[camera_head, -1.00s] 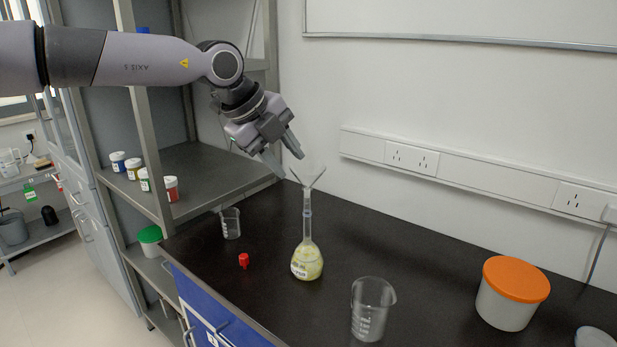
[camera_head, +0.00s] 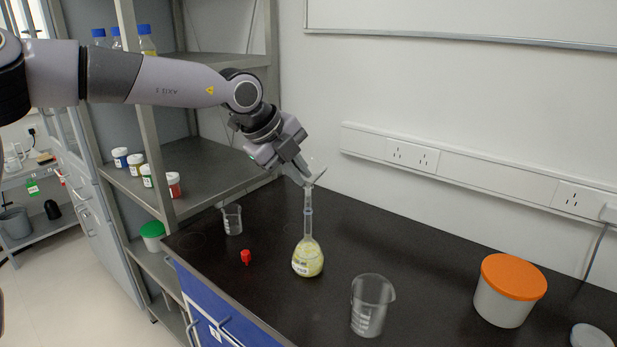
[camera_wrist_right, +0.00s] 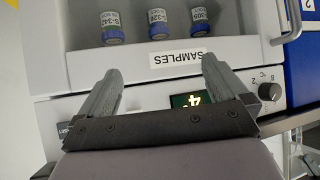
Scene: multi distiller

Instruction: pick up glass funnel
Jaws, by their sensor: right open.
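The clear glass funnel (camera_head: 317,172) sits upright in the neck of a volumetric flask (camera_head: 308,258) holding pale yellow contents, in the head view. My left gripper (camera_head: 307,179) reaches down from the upper left. Its fingertips are at the funnel's cone, overlapping its left side. I cannot tell whether they touch the glass or have shut on it. My right gripper (camera_wrist_right: 160,66) is open and empty in the right wrist view, facing a unit with a samples shelf, away from the funnel.
A small beaker (camera_head: 232,220), a red stopper (camera_head: 246,257), a larger beaker (camera_head: 372,305) and an orange-lidded tub (camera_head: 510,290) stand on the dark bench. A metal shelf (camera_head: 205,170) with several small jars is at left. Capped sample vials (camera_wrist_right: 157,22) stand in the unit.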

